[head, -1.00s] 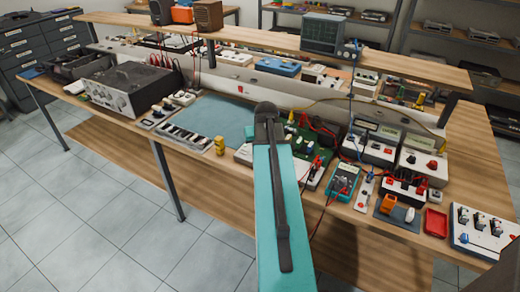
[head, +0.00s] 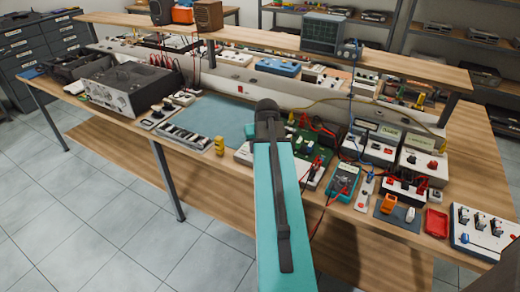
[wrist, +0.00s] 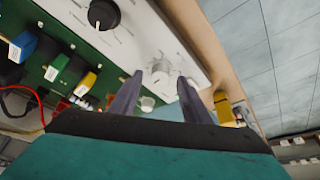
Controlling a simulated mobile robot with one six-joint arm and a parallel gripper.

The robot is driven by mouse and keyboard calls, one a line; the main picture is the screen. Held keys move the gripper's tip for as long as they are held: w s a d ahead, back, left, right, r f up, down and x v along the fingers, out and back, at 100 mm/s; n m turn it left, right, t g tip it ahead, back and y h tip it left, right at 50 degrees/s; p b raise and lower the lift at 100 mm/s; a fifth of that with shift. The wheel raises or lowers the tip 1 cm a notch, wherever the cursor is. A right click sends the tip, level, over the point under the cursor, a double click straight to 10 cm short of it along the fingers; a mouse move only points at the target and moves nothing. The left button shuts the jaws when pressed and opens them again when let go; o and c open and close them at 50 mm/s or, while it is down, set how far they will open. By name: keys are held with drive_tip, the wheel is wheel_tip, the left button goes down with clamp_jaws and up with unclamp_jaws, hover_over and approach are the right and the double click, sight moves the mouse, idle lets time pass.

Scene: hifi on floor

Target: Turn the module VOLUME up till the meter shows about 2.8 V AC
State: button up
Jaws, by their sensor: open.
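In the wrist view my gripper (wrist: 157,82) is open, its two dark fingers pointing at a white control panel (wrist: 178,35). A pale round knob (wrist: 160,66) shows just beyond and between the fingertips; I cannot tell whether they touch it. A black knob (wrist: 104,14) is on the same panel. The panel's lettering is too small to read, so I cannot tell which knob is VOLUME. In the head view my arm hides the gripper and most of the panel. A teal handheld meter (head: 343,181) lies to the right; its reading is not legible.
A green circuit board (head: 312,147) with red leads is beside the panel. Boxes with displays (head: 387,139) stand behind the handheld meter. A small yellow object (head: 219,146) stands left of my arm. A blue mat (head: 215,118) leaves free room there.

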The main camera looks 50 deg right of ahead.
drive_tip(key=b+v, duration=0.2)
drive_tip(key=v, duration=1)
drive_tip(key=shift+r, duration=0.3)
idle(0.5)
